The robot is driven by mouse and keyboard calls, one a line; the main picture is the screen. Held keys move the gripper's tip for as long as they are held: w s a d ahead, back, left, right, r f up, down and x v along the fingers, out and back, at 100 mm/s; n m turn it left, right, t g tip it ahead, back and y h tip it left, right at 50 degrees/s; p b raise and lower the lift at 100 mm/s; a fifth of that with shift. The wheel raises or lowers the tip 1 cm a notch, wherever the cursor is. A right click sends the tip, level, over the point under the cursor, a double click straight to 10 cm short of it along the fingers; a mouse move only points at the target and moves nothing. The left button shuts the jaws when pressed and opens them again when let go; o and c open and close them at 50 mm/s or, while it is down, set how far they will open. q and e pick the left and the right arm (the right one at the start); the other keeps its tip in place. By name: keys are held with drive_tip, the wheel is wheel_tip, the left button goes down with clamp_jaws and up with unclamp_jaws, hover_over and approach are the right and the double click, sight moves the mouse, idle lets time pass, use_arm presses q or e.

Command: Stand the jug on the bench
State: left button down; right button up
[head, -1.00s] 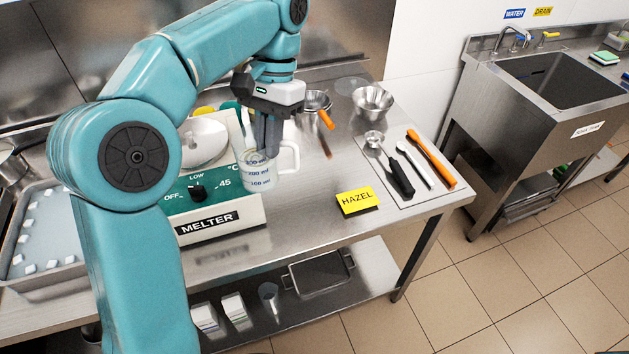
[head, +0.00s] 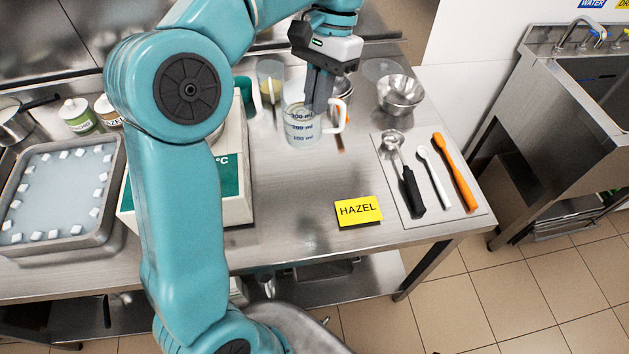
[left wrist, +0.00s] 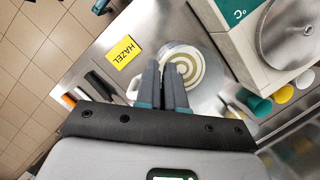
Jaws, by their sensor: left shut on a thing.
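The jug (head: 301,130) is clear, with blue volume marks and a pale handle on its right side. It is upright, to the right of the melter. My left gripper (head: 315,108) points down and is shut on the jug at its handle side. The left wrist view shows the gripper's fingers (left wrist: 165,85) by the jug (left wrist: 193,58), with pale beige rings visible inside it. The steel bench (head: 285,190) is below the jug; I cannot tell whether the base touches it. My right gripper is not in view.
The melter (head: 235,205) stands left, partly behind my arm. A yellow HAZEL card (head: 358,211) lies in front. A mat (head: 405,222) with several utensils is at right, a steel bowl (head: 400,92) and a clear beaker (head: 270,78) behind. Bare bench lies between melter and card.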

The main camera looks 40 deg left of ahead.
use_arm(q)
wheel_tip(320, 180, down, 19)
drive_tip(key=shift+s+d+f+b, duration=0.2)
drive_tip(key=shift+s+d+b, duration=0.05)
drive_tip(key=shift+d+b, duration=0.15)
drive_tip(key=c, duration=1.2)
unclamp_jaws()
drive_tip(key=shift+a, duration=0.1)
drive_tip(key=shift+c, duration=0.2)
drive_tip(key=shift+s, duration=0.1)
drive_tip(key=v, duration=1.2)
drive_tip(key=shift+s, duration=0.1)
